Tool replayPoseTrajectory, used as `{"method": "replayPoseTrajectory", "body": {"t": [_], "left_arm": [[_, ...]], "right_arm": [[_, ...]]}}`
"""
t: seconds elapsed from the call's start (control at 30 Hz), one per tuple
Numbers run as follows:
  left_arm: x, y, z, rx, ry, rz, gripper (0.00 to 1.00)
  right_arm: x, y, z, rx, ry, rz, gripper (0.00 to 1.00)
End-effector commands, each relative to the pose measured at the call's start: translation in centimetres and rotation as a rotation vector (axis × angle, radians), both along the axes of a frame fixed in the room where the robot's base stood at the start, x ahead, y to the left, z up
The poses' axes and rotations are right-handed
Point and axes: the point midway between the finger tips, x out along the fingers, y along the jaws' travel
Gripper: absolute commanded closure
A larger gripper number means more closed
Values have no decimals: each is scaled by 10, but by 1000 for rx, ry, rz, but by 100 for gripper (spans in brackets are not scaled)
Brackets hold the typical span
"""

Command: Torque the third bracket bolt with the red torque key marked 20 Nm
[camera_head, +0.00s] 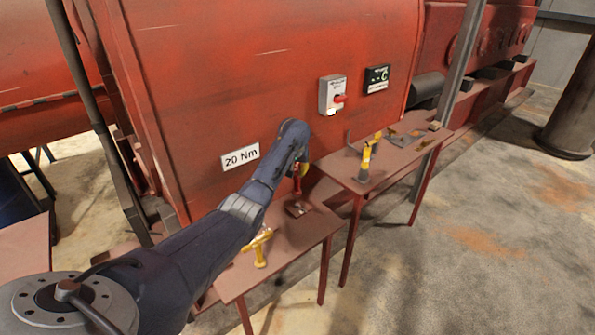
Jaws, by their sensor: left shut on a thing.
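My left arm reaches in from the lower left, and its gripper (300,172) points down over the near brown table (285,258). It is shut on a red tool (297,187), which looks like the red torque key. The fingers are small and partly hidden by my arm. The key is upright above a small dark red block (298,208) on the table; I cannot tell whether they touch. The bracket bolts cannot be made out. My right gripper is not in view.
A yellow T-shaped tool (260,247) stands on the near table's front. A second brown table (345,165) holds another yellow tool (366,162) and grey parts (405,138). A red machine wall (200,80) with a switch box (332,95) stands close behind. Floor at right is clear.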

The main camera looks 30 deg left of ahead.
Motion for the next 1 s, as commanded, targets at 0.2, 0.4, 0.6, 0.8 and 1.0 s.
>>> {"method": "replayPoseTrajectory", "body": {"t": [0.2,0.4,0.6,0.8,1.0], "left_arm": [[1,-1,2,-2,-4,-1,100],[1,0,-5,-2,-4,1,100],[1,0,-15,-2,-4,0,100],[1,0,-26,-3,-5,0,100],[1,0,-37,-2,-4,0,100]], "right_arm": [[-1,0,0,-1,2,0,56],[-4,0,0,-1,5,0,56],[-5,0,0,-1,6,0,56],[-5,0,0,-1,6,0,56],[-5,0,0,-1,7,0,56]]}}
